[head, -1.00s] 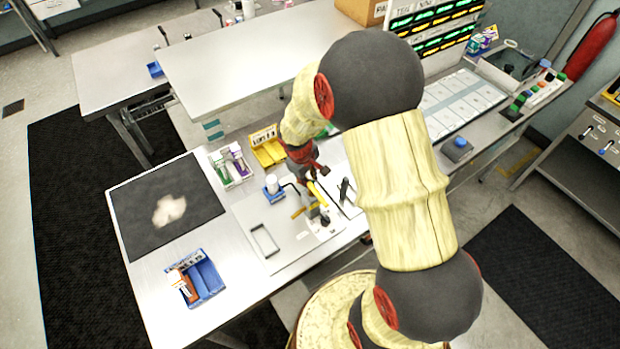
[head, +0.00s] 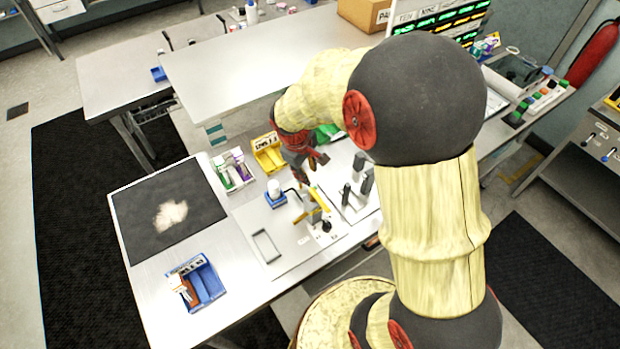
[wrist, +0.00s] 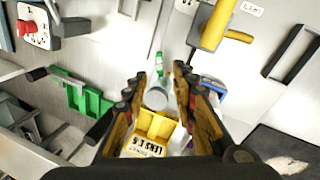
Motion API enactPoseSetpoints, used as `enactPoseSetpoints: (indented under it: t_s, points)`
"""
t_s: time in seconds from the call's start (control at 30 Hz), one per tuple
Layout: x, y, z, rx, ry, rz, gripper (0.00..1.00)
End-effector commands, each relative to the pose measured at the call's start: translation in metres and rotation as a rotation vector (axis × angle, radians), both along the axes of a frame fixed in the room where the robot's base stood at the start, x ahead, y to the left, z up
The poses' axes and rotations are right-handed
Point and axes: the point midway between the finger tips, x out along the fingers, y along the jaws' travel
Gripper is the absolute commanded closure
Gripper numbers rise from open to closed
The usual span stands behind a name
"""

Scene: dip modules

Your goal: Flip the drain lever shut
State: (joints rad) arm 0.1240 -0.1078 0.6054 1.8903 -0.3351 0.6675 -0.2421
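A yellow lever (head: 319,198) stands on the pale panel of the bench in the head view, with a smaller yellow bar beside it. In the wrist view the yellow lever (wrist: 216,24) is at the top right, beside a small label too blurred to read surely. My gripper (head: 312,165) is above and behind the lever in the head view, apart from it. In the wrist view my gripper (wrist: 165,80) has its fingers spread, with nothing clearly held. A pale cylinder (wrist: 158,97) shows beyond the gap between them.
A yellow bin (head: 268,153) and a white tray of bottles (head: 232,170) stand behind the panel. A white-capped bottle on a blue base (head: 275,193) is left of the lever. Dark upright handles (head: 358,177) stand to its right. A blue bin (head: 205,284) sits at the front left.

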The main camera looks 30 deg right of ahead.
Motion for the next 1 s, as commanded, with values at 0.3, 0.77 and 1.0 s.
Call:
enactPoseSetpoints:
  t_s: [0.3, 0.77, 1.0]
  points:
    - [-0.002, 0.006, 0.026, 0.000, 0.000, 0.001, 0.73]
    - [-0.002, 0.006, 0.027, 0.000, 0.001, 0.001, 0.73]
    - [-0.015, 0.018, 0.056, 0.020, -0.064, -0.042, 0.73]
